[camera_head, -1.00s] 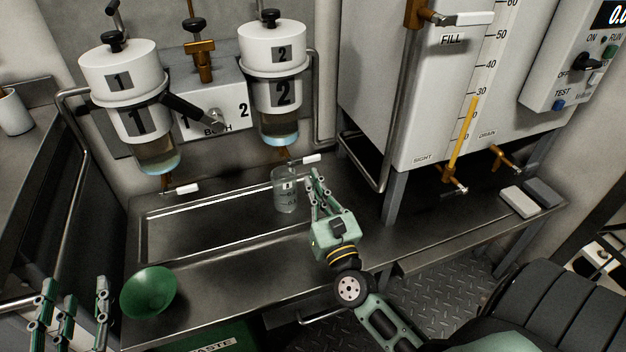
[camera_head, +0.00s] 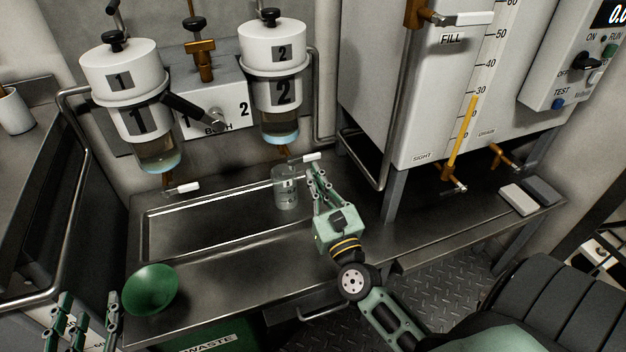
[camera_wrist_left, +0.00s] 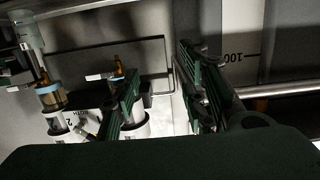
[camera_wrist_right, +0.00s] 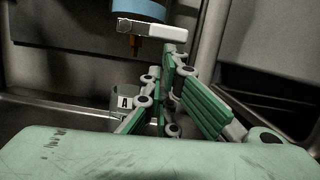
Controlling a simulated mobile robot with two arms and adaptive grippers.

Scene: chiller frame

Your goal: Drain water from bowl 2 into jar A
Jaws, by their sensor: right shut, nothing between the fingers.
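Bowl 2 (camera_head: 281,131) is a clear cup with water, hanging under the white housing marked 2 (camera_head: 277,90). Its brass drain outlet has a white lever (camera_head: 312,157) pointing right, also in the right wrist view (camera_wrist_right: 152,31). Jar A (camera_head: 285,190) is clear glass and stands upright on the tray below the outlet; its label shows in the right wrist view (camera_wrist_right: 125,103). My right gripper (camera_head: 313,177) is shut and empty, just right of the jar and below the lever. My left gripper (camera_head: 72,308) is open and empty at the lower left, away from both.
Bowl 1 (camera_head: 158,156) hangs to the left with its own white lever (camera_head: 188,188). A green funnel (camera_head: 151,291) lies on the bench's front left. The large tank (camera_head: 420,100) and its legs stand to the right. The tray middle (camera_head: 205,225) is clear.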

